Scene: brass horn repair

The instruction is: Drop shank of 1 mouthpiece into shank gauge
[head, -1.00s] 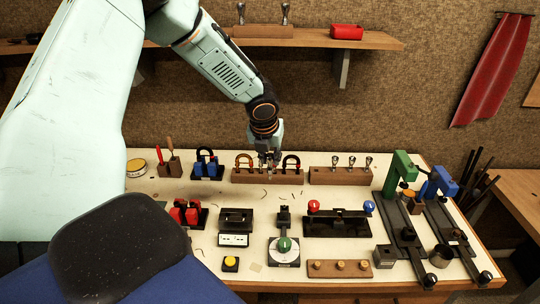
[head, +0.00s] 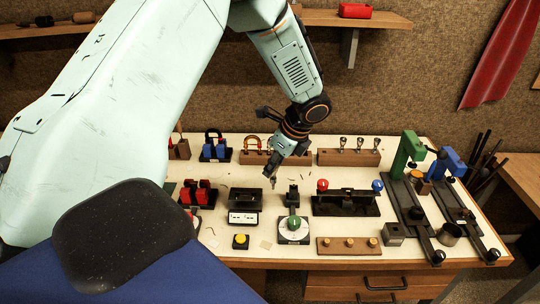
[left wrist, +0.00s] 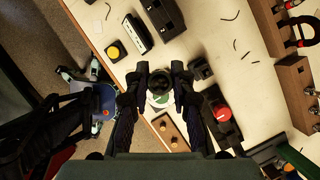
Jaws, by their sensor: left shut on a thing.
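My left gripper (head: 274,180) hangs above the bench, behind the round dial stand with the green knob. In the left wrist view its two fingers (left wrist: 160,77) are shut on a small round metal piece (left wrist: 160,83), seen end-on, which looks like a mouthpiece. Silver mouthpieces (head: 359,145) stand upright in the right-hand wooden rack (head: 334,158). I cannot tell for sure which fixture is the shank gauge; a wooden block with brass sockets (head: 330,246) lies at the front, and a dark square block (head: 393,234) stands to its right. My right gripper is not in view.
The dial stand (head: 293,236) is in front of my left gripper. A black fixture with red and blue balls (head: 346,204) is to its right, a black box (head: 241,201) to its left. Green (head: 408,150) and blue (head: 451,163) presses stand at the right. Bare bench surrounds the yellow button (head: 240,241).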

